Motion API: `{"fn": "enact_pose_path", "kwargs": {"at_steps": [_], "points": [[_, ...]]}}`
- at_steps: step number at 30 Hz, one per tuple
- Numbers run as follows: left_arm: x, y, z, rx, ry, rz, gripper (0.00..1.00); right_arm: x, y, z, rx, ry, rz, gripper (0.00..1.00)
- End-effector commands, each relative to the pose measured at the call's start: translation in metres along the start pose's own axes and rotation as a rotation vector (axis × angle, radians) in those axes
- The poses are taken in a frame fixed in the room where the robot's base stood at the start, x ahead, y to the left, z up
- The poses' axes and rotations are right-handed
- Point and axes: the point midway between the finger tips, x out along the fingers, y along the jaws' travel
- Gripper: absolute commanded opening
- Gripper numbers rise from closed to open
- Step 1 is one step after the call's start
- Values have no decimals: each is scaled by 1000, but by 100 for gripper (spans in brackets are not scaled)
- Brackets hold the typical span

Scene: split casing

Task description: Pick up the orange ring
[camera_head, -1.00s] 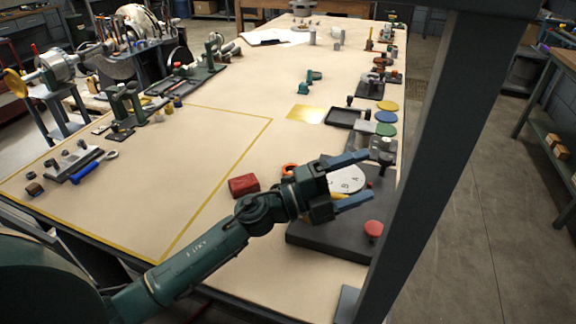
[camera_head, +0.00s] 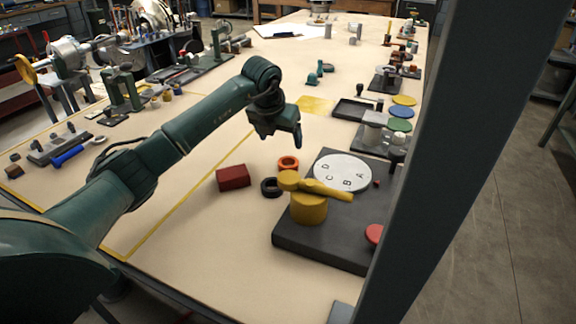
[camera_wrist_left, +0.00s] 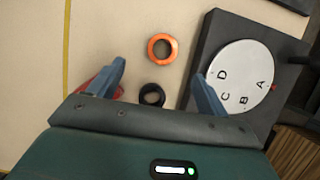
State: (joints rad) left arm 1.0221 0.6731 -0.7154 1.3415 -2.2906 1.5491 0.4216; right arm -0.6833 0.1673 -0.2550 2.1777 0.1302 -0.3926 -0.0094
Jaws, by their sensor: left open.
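The orange ring (camera_head: 288,163) lies flat on the table, just left of the dark base plate with the white lettered disc. In the left wrist view the orange ring (camera_wrist_left: 162,48) lies ahead of and between the open fingers, apart from both. A black ring (camera_head: 270,187) lies close to it, and this black ring (camera_wrist_left: 152,95) shows nearer the gripper in the wrist view. My left gripper (camera_head: 291,137) is raised above the table, behind the orange ring in the head view. My right gripper is out of view.
A red block (camera_head: 233,177) lies left of the rings. The dark base plate (camera_head: 320,247) carries the white disc (camera_head: 343,172), a yellow knob with a lever (camera_head: 309,206) and a red button (camera_head: 374,234). A dark post (camera_head: 440,150) blocks the right side. Table left of the block is clear.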

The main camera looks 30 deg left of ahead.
Motion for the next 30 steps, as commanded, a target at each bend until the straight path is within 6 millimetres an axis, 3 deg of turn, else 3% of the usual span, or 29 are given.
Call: {"fn": "enact_pose_path", "kwargs": {"at_steps": [6, 14, 21, 30], "points": [[39, -2, 0, 0, 2, -4, 78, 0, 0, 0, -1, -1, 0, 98], [59, -3, -2, 1, 1, -4, 78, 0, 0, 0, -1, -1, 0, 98], [94, -6, -4, 0, 1, -5, 78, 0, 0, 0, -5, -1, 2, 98], [102, -5, -4, 2, -2, -3, 78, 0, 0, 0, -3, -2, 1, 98]]}}
